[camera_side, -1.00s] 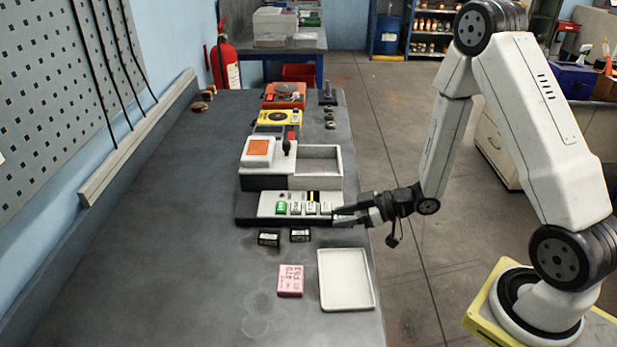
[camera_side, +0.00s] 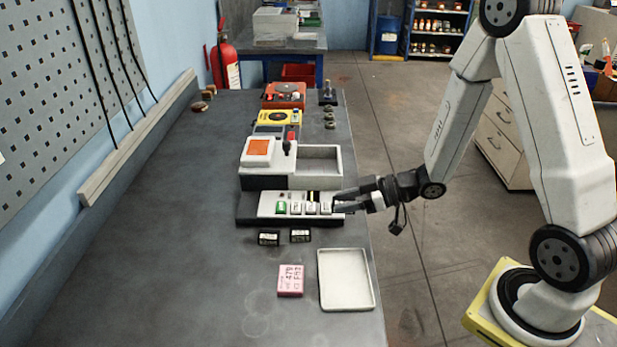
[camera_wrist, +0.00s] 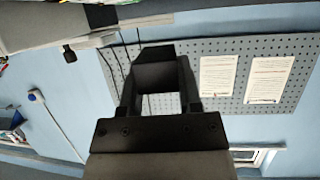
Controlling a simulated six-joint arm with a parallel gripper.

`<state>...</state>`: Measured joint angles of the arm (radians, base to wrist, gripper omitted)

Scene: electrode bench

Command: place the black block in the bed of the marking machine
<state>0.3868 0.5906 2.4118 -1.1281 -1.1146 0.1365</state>
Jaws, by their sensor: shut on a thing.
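My gripper (camera_wrist: 157,90) is shut on a dark block (camera_wrist: 157,76), which shows between the fingers in the wrist view. In the side view my gripper (camera_side: 343,203) reaches in level from the right, at the right end of a row of small green and white pieces. The held block cannot be told apart from the dark fingers there. What seems to be the marking machine (camera_side: 266,182) stands behind, with an orange-topped pad, a dark lever and a shallow open grey bed (camera_side: 319,168) on its right. The bed looks empty.
Two black labelled blocks (camera_side: 269,238) (camera_side: 300,235) lie in front of the machine. A pink labelled block (camera_side: 290,280) and an empty white tray (camera_side: 346,304) are nearer. Yellow and red devices (camera_side: 278,117) (camera_side: 284,95) stand behind. The bench's left side is mostly clear.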

